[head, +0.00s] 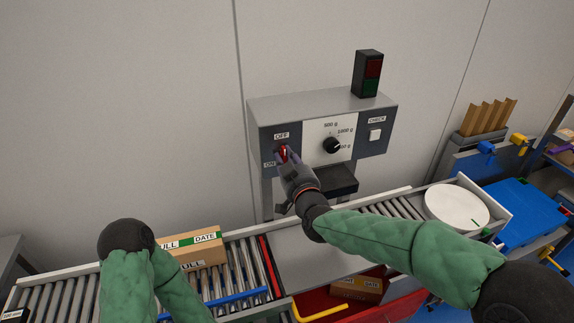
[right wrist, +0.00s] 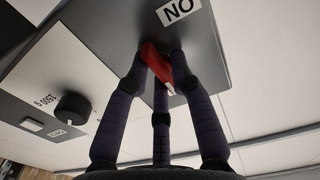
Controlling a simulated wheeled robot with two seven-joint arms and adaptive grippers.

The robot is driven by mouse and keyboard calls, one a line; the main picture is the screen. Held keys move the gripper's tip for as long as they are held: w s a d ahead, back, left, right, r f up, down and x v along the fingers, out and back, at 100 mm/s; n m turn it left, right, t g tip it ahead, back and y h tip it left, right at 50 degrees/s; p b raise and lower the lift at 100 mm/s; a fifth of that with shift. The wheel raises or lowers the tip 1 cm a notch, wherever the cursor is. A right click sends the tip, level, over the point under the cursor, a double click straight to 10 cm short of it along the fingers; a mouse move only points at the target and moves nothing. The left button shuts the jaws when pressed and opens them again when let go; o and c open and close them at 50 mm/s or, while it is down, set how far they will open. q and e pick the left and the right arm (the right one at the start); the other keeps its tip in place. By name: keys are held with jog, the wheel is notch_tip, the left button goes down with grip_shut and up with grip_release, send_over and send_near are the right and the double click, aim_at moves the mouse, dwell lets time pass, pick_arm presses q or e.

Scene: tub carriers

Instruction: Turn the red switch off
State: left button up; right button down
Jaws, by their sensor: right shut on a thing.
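The red switch (head: 283,151) is on the left of the grey control box's front, between an OFF label (head: 281,136) above and an ON label (head: 269,164) below left. My right gripper (head: 287,158) is at the switch, with its fingers closed around it. The right wrist view shows the red lever (right wrist: 157,63) between my dark fingers, near the ON label (right wrist: 178,10), which appears upside down there. My fingers hide part of the lever, so I cannot tell which label it points to. My left arm is at lower left; its gripper is not visible.
The control box (head: 272,110) has a black dial (head: 332,145), a white CHECK button (head: 375,135) and a lamp tower (head: 368,74). Below runs a roller conveyor with a carton (head: 200,250) and a white round plate (head: 457,207). A red tub (head: 325,302) holds another carton (head: 357,288).

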jog(key=shift+s+a+f, duration=0.15)
jog(key=shift+a+f, duration=0.1)
jog(key=shift+f, duration=0.25)
jog(key=c, duration=1.2)
grip_release()
jog(key=shift+o, duration=0.2)
jog(key=shift+r, duration=0.15)
jog(key=shift+r+m, duration=0.2)
jog(key=shift+m, duration=0.1)
jog(key=shift+s+d+r, duration=0.1)
jog(key=v, duration=1.1)
jog(key=shift+s, duration=0.3)
jog(key=shift+d, duration=0.1)
